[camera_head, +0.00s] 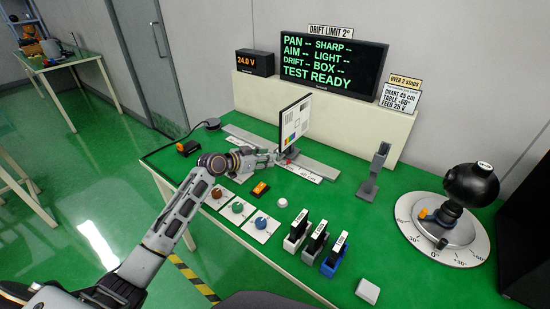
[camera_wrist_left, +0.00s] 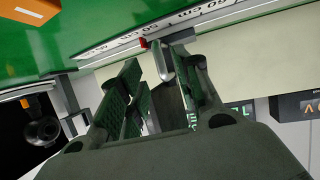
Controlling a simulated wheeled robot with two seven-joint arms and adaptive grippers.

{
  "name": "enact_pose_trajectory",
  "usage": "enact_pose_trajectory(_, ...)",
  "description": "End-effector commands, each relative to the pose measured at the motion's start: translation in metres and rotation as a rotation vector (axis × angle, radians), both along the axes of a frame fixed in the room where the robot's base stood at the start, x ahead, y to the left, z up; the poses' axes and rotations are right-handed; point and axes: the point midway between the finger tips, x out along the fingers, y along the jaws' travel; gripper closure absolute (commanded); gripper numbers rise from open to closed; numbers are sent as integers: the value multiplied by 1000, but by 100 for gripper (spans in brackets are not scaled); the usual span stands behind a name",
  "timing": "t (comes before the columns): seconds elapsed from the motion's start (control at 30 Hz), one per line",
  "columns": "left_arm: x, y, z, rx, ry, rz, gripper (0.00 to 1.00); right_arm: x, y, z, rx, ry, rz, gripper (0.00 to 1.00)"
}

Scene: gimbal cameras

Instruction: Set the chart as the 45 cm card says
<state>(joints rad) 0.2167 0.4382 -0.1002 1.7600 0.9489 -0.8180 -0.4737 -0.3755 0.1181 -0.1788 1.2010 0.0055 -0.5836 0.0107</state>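The test chart (camera_head: 296,120) stands upright on a carriage on a grey rail (camera_head: 318,165) with a printed centimetre scale (camera_head: 305,174). The card (camera_head: 402,97) reads chart 45 cm, table -60°, feed 25 V. My left gripper (camera_head: 276,158) is at the chart's foot, at rail height. In the left wrist view, its fingers (camera_wrist_left: 165,85) are apart, with a small grey post (camera_wrist_left: 161,62) between their tips; firm contact is not visible. A red pointer (camera_wrist_left: 143,43) lies beside the scale; its exact reading is unclear. My right gripper is out of view.
The monitor (camera_head: 333,64) reads TEST READY, with dashes for results. A 24.0 V display (camera_head: 255,62) stands beside it. Coloured knobs (camera_head: 238,208), several labelled blocks (camera_head: 315,243) and a grey stand (camera_head: 376,167) occupy the green bench. A round camera (camera_head: 470,186) sits on a graduated turntable (camera_head: 408,219).

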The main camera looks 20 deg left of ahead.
Motion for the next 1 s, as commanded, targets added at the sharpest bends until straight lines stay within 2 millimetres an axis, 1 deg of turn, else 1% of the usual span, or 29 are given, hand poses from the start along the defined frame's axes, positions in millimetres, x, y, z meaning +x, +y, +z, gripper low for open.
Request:
enact_pose_trajectory(0.03, 5, -3, -2, -2, -1, 0, 67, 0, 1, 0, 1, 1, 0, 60)
enact_pose_trajectory(0.3, 27, -16, -13, -3, -1, 1, 67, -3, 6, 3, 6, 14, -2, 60)
enact_pose_trajectory(0.5, 38, -23, -18, -1, 0, 0, 67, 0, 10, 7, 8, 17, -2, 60)
enact_pose_trajectory(0.93, 41, -25, -20, -1, 0, 0, 67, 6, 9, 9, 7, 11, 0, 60)
enact_pose_trajectory(0.97, 41, -25, -20, -1, 0, 0, 69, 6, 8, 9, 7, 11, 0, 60)
enact_pose_trajectory(1.0, 41, -25, -20, -1, 0, 0, 74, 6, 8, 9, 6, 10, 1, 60)
